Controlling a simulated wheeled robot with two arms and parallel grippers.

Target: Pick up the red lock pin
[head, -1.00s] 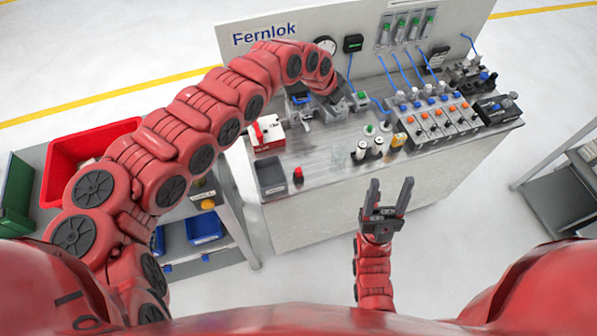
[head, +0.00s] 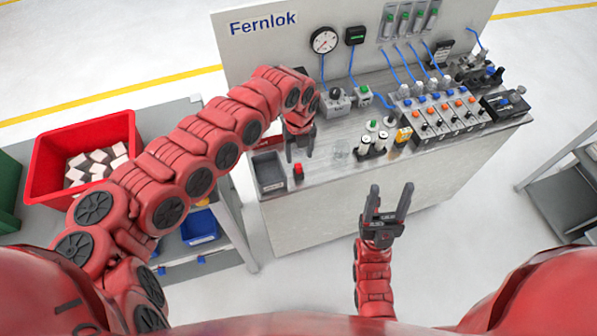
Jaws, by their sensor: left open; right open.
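A small red piece that looks like the red lock pin (head: 298,170) stands near the front edge of the metal bench (head: 345,180), just right of a dark grey tray (head: 268,172). My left gripper (head: 300,157) points down close above and behind the red piece. Its two dark fingers are apart with nothing seen between them. I cannot tell whether they touch the pin. My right gripper (head: 389,190) is open and empty, in front of the bench with its fingers pointing up in the picture.
Grey fittings with a gauge (head: 324,40) stand behind my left gripper. Small cylinders (head: 373,142) and a valve row (head: 435,115) stand to the right. A red bin (head: 50,165) sits on the left cart. The bench front strip right of the pin is clear.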

